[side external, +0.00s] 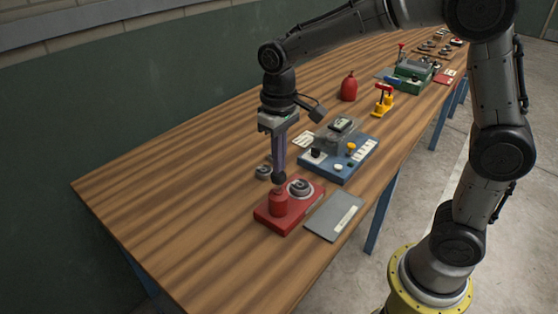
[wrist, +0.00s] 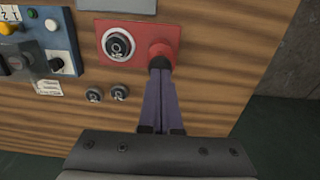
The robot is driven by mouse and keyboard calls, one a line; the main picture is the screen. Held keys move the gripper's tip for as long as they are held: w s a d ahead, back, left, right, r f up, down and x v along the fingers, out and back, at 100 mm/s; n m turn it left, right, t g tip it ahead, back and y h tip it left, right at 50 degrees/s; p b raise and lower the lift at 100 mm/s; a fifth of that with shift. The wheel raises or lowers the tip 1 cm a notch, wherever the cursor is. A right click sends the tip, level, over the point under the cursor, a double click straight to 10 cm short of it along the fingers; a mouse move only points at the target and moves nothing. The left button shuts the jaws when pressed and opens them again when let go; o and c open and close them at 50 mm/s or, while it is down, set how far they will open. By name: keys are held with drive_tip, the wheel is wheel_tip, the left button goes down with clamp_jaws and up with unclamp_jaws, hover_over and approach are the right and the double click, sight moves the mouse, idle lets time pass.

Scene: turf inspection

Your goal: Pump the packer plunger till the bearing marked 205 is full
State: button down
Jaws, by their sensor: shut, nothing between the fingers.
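The packer is a red base (side external: 262,214) with a red cylinder (side external: 279,204) on its left, topped by a dark plunger knob (side external: 279,180). A ring-shaped bearing (side external: 299,188) sits on the base beside the cylinder; it also shows in the wrist view (wrist: 118,43). Its marking is too small to read. My gripper (side external: 278,170) points down with its fingers together and empty, tips right at the top of the knob. In the wrist view the fingertips (wrist: 162,75) overlap the knob; whether they press on it I cannot tell.
Two loose bearings (wrist: 94,94) (wrist: 120,92) lie on the wood beside the packer. A grey plate (side external: 333,216) lies in front of it. A blue instrument box (side external: 340,165), a white tag (side external: 303,139) and a red bottle (side external: 349,87) stand farther along. The bench's left end is clear.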

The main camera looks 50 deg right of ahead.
drive_tip(key=shift+f, duration=0.35)
drive_tip(key=shift+f, duration=1.15)
drive_tip(key=shift+s, duration=0.1)
wheel_tip(320, 180, up, 14)
drive_tip(key=shift+r, duration=0.25)
